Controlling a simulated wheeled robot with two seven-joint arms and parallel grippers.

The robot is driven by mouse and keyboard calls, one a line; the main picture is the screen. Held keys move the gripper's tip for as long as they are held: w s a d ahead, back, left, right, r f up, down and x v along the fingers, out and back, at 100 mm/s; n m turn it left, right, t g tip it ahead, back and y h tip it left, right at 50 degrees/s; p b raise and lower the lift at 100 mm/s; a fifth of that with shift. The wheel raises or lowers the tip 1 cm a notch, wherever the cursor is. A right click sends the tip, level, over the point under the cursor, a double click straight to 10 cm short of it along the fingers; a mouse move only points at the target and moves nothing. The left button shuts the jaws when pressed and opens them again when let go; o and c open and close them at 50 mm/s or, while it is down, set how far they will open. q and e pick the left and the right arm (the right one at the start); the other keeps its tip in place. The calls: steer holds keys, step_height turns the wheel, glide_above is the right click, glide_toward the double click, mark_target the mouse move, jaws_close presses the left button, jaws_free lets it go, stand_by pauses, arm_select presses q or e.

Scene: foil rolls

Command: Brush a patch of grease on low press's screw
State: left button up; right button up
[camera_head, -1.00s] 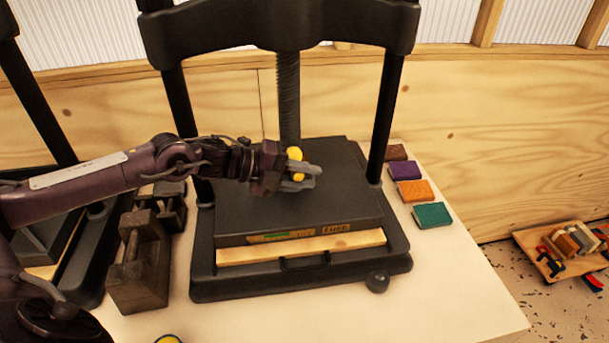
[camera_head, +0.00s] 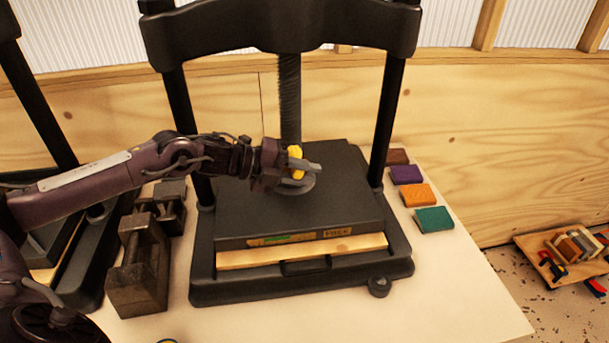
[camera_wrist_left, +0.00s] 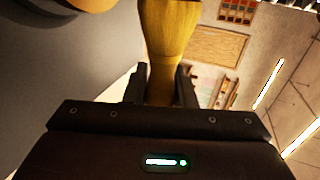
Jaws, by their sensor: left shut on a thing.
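The press (camera_head: 300,262) stands on the table, with its dark threaded screw (camera_head: 289,100) upright in the middle above a flat black platen (camera_head: 345,195). My left gripper (camera_head: 297,168) is shut on a yellow brush handle (camera_head: 295,158), directly in front of the screw's lower end. In the left wrist view the yellow handle (camera_wrist_left: 165,45) stands between the two fingers. The bristles cannot be made out, and I cannot tell whether the brush touches the screw. No grease patch can be made out. My right gripper is not in view.
Iron weights (camera_head: 140,270) stand left of the press, near a second press (camera_head: 85,250). Purple (camera_head: 406,174), orange (camera_head: 418,194) and green (camera_head: 434,219) blocks lie to the right, beside a brown one. A wooden board with items (camera_head: 565,250) is at far right. The front right tabletop is clear.

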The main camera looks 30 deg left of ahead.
arm_select(q)
steer(key=shift+w, duration=0.1)
steer(key=shift+r+p, duration=0.85)
steer(key=shift+r, duration=0.75)
steer(key=shift+a+r+p, duration=0.15)
steer(key=shift+r+p, duration=1.2)
steer(key=shift+r, duration=1.35)
steer(key=shift+f+b, duration=4.35)
steer(key=shift+b, duration=0.4)
steer(key=shift+r+p, duration=4.15)
steer(key=shift+r, duration=2.15)
steer(key=shift+f+b, duration=2.95)
steer(key=shift+f, duration=0.35)
